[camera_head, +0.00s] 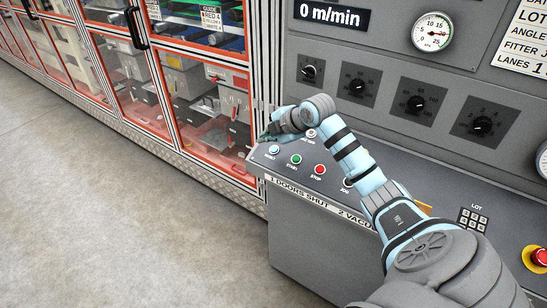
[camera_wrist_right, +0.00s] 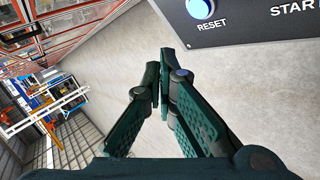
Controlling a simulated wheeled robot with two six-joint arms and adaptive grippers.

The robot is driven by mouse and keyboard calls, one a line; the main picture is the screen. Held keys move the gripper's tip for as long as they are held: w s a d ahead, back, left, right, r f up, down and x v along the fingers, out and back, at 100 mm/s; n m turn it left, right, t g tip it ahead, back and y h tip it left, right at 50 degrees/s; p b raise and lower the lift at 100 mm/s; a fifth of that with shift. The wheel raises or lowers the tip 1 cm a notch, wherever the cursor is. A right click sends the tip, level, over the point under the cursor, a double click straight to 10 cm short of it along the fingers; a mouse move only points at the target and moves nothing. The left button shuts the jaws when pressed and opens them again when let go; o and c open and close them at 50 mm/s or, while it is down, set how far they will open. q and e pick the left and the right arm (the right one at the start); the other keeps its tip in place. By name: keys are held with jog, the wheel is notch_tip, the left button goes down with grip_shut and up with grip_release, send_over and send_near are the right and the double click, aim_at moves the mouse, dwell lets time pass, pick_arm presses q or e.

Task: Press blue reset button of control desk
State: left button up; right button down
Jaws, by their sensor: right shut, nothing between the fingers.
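The blue reset button (camera_head: 274,150) is at the left end of the sloped control desk (camera_head: 330,184), left of a green start button (camera_head: 296,160) and a red stop button (camera_head: 319,169). In the right wrist view the reset button (camera_wrist_right: 201,9) shows at the top edge, above its RESET label. My right gripper (camera_head: 268,136) is shut and empty near the desk's left end, just above the button in the head view. In the wrist view its dark green fingertips (camera_wrist_right: 165,76) point below and left of the button, apart from it. My left gripper is not in view.
A grey panel with dials (camera_head: 416,102) and a gauge (camera_head: 432,31) rises behind the desk. A red-framed glazed cabinet (camera_head: 133,90) stands to the left. A red emergency button (camera_head: 539,257) is at the right. The floor (camera_head: 120,220) at the left is clear.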

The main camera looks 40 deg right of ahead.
aim_at(274, 149)
jog(key=f+b, duration=0.1)
jog(key=d+f+b, duration=0.1)
jog(key=f, duration=0.1)
jog(key=shift+w+d+f, duration=0.1)
jog(key=shift+w+f, duration=0.05)
jog(key=shift+w, duration=0.05)
jog(key=shift+d+f+b, duration=0.25)
jog(key=shift+f+b, duration=0.15)
jog(key=shift+f, duration=0.05)
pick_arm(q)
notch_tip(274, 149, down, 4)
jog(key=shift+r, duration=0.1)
pick_arm(e)
jog(key=shift+f, duration=0.1)
dwell(0.6)
jog(key=shift+w+d+f, duration=0.1)
jog(key=shift+d+f, duration=0.05)
jog(key=shift+f, duration=0.15)
